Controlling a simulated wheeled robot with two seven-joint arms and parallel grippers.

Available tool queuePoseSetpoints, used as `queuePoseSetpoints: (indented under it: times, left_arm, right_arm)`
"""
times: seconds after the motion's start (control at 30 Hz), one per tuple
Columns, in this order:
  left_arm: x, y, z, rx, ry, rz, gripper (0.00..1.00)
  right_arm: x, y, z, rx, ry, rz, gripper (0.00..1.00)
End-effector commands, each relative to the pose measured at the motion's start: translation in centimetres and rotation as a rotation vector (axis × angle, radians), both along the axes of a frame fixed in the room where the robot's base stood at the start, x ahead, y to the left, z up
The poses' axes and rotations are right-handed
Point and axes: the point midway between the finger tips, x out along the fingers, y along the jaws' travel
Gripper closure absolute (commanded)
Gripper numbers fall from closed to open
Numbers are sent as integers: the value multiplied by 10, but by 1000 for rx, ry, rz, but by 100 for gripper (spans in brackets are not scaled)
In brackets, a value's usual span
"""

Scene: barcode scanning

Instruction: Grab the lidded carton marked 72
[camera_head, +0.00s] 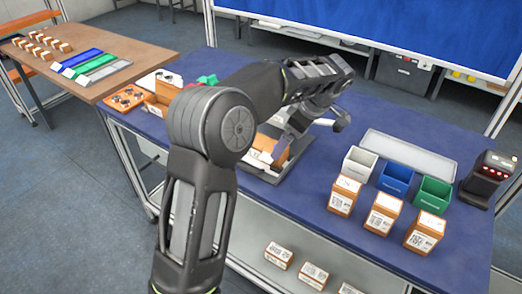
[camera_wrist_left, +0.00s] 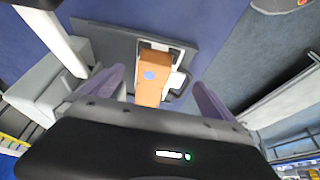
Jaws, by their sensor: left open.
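My left arm reaches across the blue table in the head view, and its gripper (camera_head: 282,146) points down over a grey plate near the table's front edge. An orange-brown carton (camera_head: 268,155) stands on that plate, partly hidden by my arm. In the left wrist view the carton (camera_wrist_left: 152,75) with a blue round mark shows between and beyond the two purple fingers of my open left gripper (camera_wrist_left: 160,95); contact cannot be told. Three white-topped cartons (camera_head: 345,194) (camera_head: 383,214) (camera_head: 425,232) stand in a row at the front right. I cannot read the number 72 on any carton.
White (camera_head: 359,163), blue (camera_head: 395,178) and green (camera_head: 432,194) bins stand behind the carton row. A long grey tray (camera_head: 410,154) lies behind them. A black scanner device (camera_head: 488,178) stands at the right end. More cartons (camera_head: 314,275) sit on the lower shelf.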

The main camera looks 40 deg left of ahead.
Motion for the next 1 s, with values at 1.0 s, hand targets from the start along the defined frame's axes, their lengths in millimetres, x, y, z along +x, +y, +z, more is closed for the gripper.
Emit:
queuePoseSetpoints:
  times: [1.0]
  left_arm:
    - [-5, 28, -68, 0, 1, 0, 0]
  right_arm:
    - [-2, -1, 19, -6, 8, -2, 100]
